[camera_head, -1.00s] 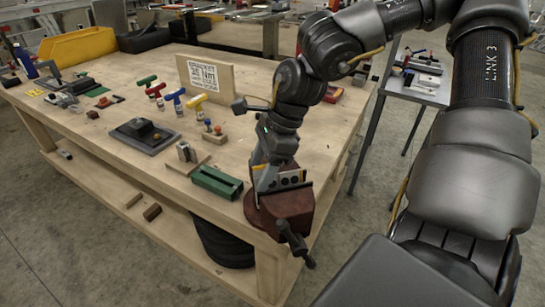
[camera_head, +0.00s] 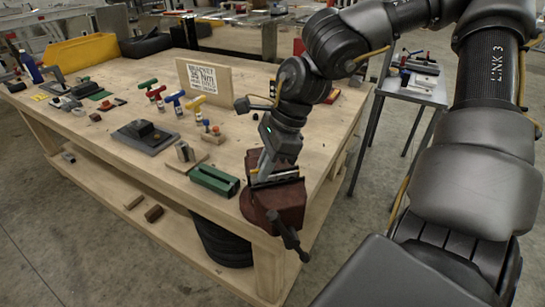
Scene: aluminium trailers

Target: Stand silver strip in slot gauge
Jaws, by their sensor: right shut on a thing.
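My right gripper (camera_head: 262,172) is shut, low over the red-brown vise (camera_head: 285,204) at the table's near right corner. A thin pale strip (camera_head: 276,175) shows at its fingertips, apparently the silver strip, lying roughly level at the top of the vise. The fingers and vise jaws partly hide it, and I cannot tell whether it touches the vise. A green block with a long groove (camera_head: 214,180) lies just left of the vise. A small wooden block with an upright metal piece (camera_head: 185,154) stands behind it. I cannot tell which is the slot gauge. My left gripper is out of view.
A wooden sign board (camera_head: 204,80) stands at the back of the table. T-handled tools (camera_head: 175,101), a small peg block (camera_head: 212,132) and a dark grey fixture (camera_head: 145,135) stand to the left. A yellow bin (camera_head: 80,49) is far left. A metal side table (camera_head: 415,85) is at right.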

